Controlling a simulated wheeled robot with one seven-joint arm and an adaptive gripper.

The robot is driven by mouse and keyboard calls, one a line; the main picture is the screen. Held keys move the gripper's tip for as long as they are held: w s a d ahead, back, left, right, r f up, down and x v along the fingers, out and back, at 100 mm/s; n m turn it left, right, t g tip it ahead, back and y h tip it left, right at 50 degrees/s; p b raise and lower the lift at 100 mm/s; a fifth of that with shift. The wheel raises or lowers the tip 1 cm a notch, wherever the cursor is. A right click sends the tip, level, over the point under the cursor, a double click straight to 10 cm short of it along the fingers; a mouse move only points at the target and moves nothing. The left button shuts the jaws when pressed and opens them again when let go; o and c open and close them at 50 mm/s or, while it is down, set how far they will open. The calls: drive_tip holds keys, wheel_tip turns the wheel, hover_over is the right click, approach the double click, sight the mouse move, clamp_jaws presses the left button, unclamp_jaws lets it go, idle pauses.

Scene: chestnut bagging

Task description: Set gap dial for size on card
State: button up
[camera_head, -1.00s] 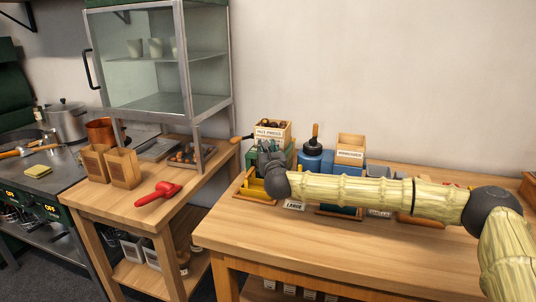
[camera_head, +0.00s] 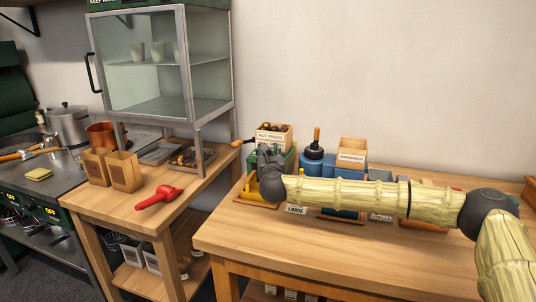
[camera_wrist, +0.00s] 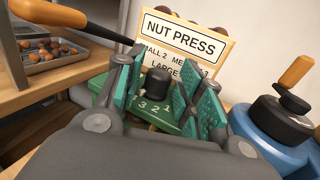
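The green nut press (camera_wrist: 160,118) fills the middle of the wrist view. On its top is a black dial knob (camera_wrist: 157,85), with the numbers 1, 3 and 2 readable in front of it. The card (camera_wrist: 180,45) behind reads "NUT PRESS", with small 2 and large legible in part; my fingers hide the rest. My gripper (camera_wrist: 165,92) is open, its teal finger pads standing on either side of the knob with gaps visible. In the head view, the card (camera_head: 270,138) shows on a wooden box, and my dark gripper (camera_head: 268,158) covers most of the press.
A wooden-handled lever (camera_wrist: 85,20) reaches across the upper left of the wrist view. A blue device with a black top (camera_wrist: 270,125) stands close on the right. A tray of chestnuts (camera_wrist: 45,50) lies at the left. The table front (camera_head: 300,250) is clear.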

drive_tip(key=s, duration=1.2)
drive_tip(key=shift+d, duration=0.45)
drive_tip(key=shift+r, duration=0.1)
